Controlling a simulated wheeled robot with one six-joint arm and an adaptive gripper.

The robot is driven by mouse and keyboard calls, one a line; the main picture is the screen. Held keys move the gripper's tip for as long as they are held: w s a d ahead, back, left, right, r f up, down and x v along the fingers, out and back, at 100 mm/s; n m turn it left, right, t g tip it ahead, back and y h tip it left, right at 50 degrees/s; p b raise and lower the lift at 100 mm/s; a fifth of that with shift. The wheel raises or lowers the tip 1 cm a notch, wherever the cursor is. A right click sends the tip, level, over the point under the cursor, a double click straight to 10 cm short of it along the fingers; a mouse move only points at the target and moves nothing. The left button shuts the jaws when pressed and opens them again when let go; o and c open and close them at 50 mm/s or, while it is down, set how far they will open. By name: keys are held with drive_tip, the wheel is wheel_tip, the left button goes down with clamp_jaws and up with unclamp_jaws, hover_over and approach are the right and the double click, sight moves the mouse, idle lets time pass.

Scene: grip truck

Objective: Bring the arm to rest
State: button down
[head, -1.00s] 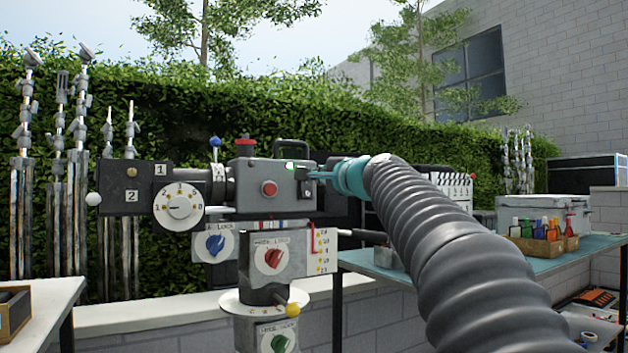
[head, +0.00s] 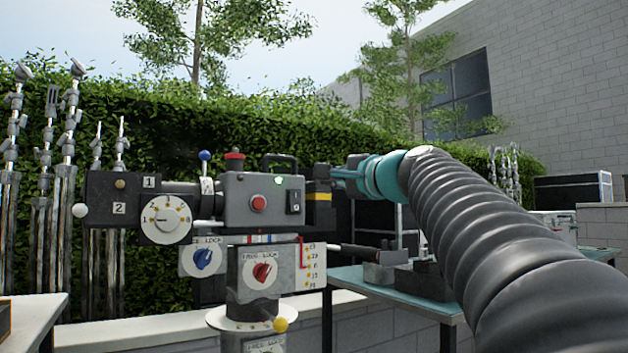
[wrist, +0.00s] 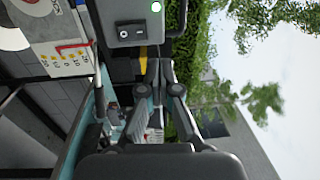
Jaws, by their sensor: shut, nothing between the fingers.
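My gripper (head: 336,173) is shut and empty in the head view, at the end of my arm, just right of the grey camera-like box (head: 245,205). It appears apart from the box. The fingers touch nothing that I can make out.
A white dial (head: 165,220), a blue knob (head: 204,259) and a red knob (head: 263,271) are on the rig. A teal table (head: 345,277) stands behind at right. Metal stands (head: 65,190) line the hedge (head: 270,120). Open air lies above my arm.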

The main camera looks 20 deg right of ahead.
drive_tip(key=s+f+n+g+h, duration=0.1)
drive_tip(key=s+f+n+g, duration=0.2)
drive_tip(key=f, duration=1.1)
drive_tip(key=s+f+n+g+h, duration=0.15)
drive_tip(key=f+n+g, duration=0.25)
drive_tip(key=f, duration=0.9)
drive_tip(key=s+a+f+n+g+h, duration=0.1)
drive_tip(key=s+f+n, duration=0.3)
drive_tip(key=s+f, duration=0.7)
drive_tip(key=s+a+f+n+g+h+p, duration=0.1)
drive_tip(key=s+a+f+n+g, duration=0.2)
drive_tip(key=s+f, duration=0.9)
drive_tip(key=shift+s+a+f+n+g+h+p, duration=0.15)
drive_tip(key=shift+s+a+n+g+h+p, duration=0.15)
drive_tip(key=shift+s+a+n+g+h, duration=0.25)
